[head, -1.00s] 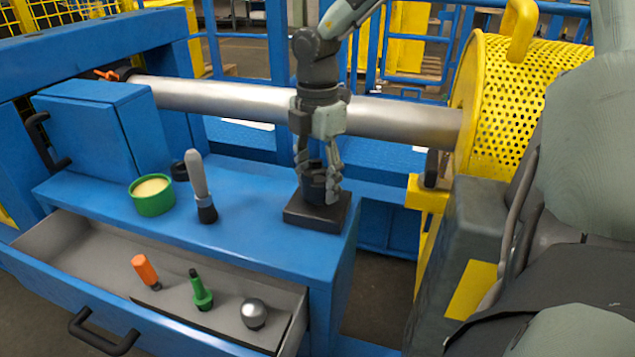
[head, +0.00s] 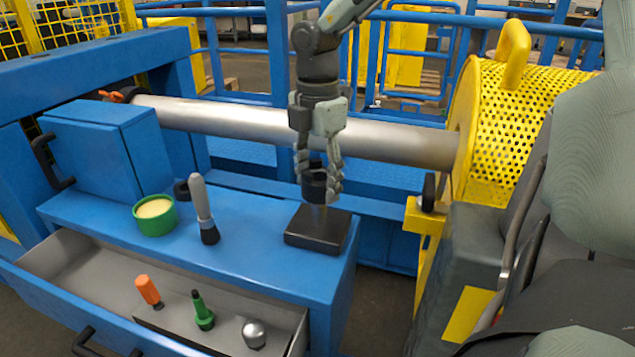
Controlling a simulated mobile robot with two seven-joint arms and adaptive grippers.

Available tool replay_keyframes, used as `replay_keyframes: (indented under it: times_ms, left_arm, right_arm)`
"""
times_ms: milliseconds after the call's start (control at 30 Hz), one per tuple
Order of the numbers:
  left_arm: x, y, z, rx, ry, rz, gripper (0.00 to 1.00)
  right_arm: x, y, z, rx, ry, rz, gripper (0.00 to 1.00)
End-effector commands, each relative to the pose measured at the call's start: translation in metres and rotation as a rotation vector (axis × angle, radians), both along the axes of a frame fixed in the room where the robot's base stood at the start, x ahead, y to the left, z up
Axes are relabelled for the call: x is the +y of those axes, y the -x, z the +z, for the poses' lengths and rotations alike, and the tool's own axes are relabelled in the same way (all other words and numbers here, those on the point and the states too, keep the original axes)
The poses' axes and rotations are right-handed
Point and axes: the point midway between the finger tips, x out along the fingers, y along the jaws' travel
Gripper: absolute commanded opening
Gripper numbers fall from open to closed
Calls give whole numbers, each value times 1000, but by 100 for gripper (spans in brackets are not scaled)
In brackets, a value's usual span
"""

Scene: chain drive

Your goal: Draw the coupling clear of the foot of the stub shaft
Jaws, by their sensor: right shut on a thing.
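My right gripper (head: 318,178) comes down from above and is shut on the dark ring-shaped coupling (head: 315,187). The coupling is around the upper part of the stub shaft (head: 318,213), with a gap between it and the base. My left gripper is not in view.
A green tub (head: 155,214) and a grey-handled brush (head: 203,208) stand on the bench (head: 255,235). The open drawer (head: 75,262) holds an orange-handled tool, a green bottle and a round metal knob. A long steel shaft (head: 400,142) runs behind my gripper to a yellow perforated guard (head: 497,120).

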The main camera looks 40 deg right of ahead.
Motion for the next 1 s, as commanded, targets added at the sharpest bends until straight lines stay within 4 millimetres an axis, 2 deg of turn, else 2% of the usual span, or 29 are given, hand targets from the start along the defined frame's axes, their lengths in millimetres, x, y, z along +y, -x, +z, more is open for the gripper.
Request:
replay_keyframes:
  times_ms: [700,1000]
  left_arm:
    - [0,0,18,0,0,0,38]
    - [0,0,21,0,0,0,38]
  right_arm:
    - [0,-1,39,-3,1,1,0]
    - [0,-1,45,-3,1,1,0]
